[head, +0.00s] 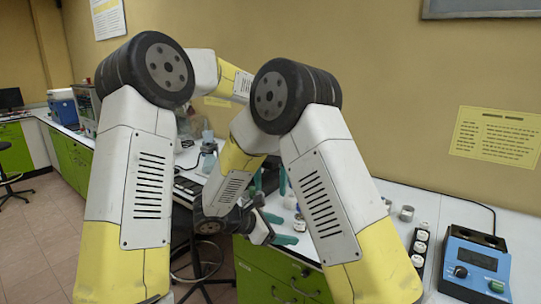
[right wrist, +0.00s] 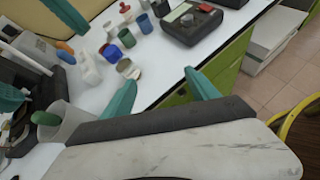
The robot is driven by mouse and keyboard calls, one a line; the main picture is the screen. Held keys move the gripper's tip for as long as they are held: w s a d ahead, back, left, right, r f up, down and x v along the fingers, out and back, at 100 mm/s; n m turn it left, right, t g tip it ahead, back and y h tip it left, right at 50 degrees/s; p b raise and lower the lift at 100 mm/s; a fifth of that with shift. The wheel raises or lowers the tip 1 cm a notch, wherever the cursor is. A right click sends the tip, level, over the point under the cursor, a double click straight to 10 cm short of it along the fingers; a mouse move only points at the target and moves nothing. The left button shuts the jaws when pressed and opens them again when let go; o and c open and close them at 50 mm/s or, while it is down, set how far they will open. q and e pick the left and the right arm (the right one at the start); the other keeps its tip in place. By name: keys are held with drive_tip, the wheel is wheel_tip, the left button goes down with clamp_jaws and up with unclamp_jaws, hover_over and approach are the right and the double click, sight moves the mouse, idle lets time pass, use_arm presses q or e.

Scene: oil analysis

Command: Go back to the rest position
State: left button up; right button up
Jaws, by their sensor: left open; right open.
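Both my arms fold inward over the white lab bench (head: 385,187) in the head view. My left gripper (head: 270,181) is the higher one, open above the bench. My right gripper (head: 280,228) is open and lower, near the bench's front edge, partly hidden by my right arm. In the right wrist view, the teal fingers of my right gripper (right wrist: 160,77) are spread apart with nothing between them.
A blue device (head: 472,266) stands at the right of the bench, beside a dark rack of white-capped containers (head: 420,246). A metal cup (head: 406,213) stands behind. Small bottles (right wrist: 126,38) and a clear beaker (right wrist: 62,122) show in the right wrist view. A stool (head: 200,268) stands below the bench.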

drive_tip(key=s+d+r+m+g+y, duration=0.4)
drive_tip(key=s+d+r+m+y, duration=0.1)
drive_tip(key=s+d+r+m, duration=0.55)
use_arm(q)
drive_tip(key=s+a+r+n+t, duration=0.1)
drive_tip(key=s+a+r+t, duration=0.1)
drive_tip(key=s+a+r, duration=0.3)
drive_tip(key=s+a+r+t, duration=0.1)
drive_tip(key=s+a+r, duration=0.25)
drive_tip(key=s, duration=0.45)
drive_tip(key=s+a+f+n+t+h, duration=0.1)
drive_tip(key=s+a, duration=0.1)
drive_tip(key=s, duration=0.4)
drive_tip(key=s+a+f+n+t+h, duration=0.1)
drive_tip(key=s+a+t, duration=0.1)
drive_tip(key=s, duration=0.5)
drive_tip(key=shift+s+a+n, duration=0.3)
drive_tip(key=shift+a+n, duration=0.1)
drive_tip(key=shift+a, duration=0.45)
use_arm(e)
drive_tip(key=s+r+m+t+y, duration=0.4)
drive_tip(key=s+r+m+y, duration=0.3)
drive_tip(key=s+m, duration=0.4)
drive_tip(key=shift+d+r, duration=0.15)
drive_tip(key=shift+r, duration=0.35)
use_arm(q)
drive_tip(key=shift+f, duration=0.1)
